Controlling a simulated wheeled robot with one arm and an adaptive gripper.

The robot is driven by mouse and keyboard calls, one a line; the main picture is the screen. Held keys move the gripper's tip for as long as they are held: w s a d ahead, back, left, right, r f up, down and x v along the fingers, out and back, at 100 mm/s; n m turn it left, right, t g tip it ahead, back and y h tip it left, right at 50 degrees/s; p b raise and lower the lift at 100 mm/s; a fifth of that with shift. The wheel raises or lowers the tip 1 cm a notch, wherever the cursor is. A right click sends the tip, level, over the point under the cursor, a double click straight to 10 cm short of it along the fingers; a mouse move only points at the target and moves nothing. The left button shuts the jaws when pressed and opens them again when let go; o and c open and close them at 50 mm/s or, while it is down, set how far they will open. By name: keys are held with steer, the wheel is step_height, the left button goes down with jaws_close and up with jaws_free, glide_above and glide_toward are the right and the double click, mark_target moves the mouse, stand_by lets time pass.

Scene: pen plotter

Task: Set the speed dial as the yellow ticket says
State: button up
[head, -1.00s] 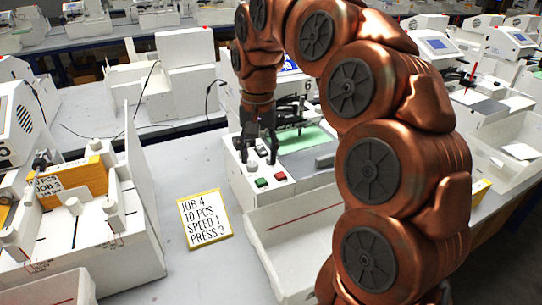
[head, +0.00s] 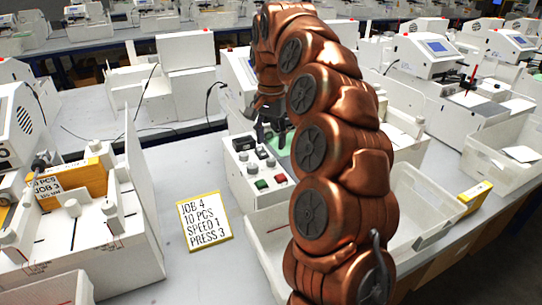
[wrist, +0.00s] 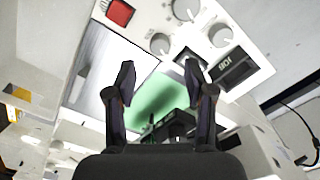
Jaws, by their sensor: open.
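The yellow-edged ticket (head: 205,220) lies flat on the table, reading JOB 4, 10 PCS, SPEED 1, PRESS 3. The plotter's control panel (head: 247,172) is right of it, with a red and a green button and several small knobs. In the wrist view, several round grey dials (wrist: 160,43) sit on the white panel beyond my fingertips. I cannot read which one is the speed dial or where it points. My gripper (head: 270,130) is over the plotter behind the panel.
A red button (wrist: 120,12) and a black JOB label (wrist: 237,68) are on the panel. A green plotting bed (wrist: 160,98) lies beneath my fingers. A white tray (head: 268,240) stands in front of the plotter. Another machine with orange boxes (head: 85,178) is at left.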

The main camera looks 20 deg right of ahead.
mark_target(271, 159)
steer(key=shift+f+p, duration=0.5)
steer(key=shift+f, duration=2.55)
jaws_close()
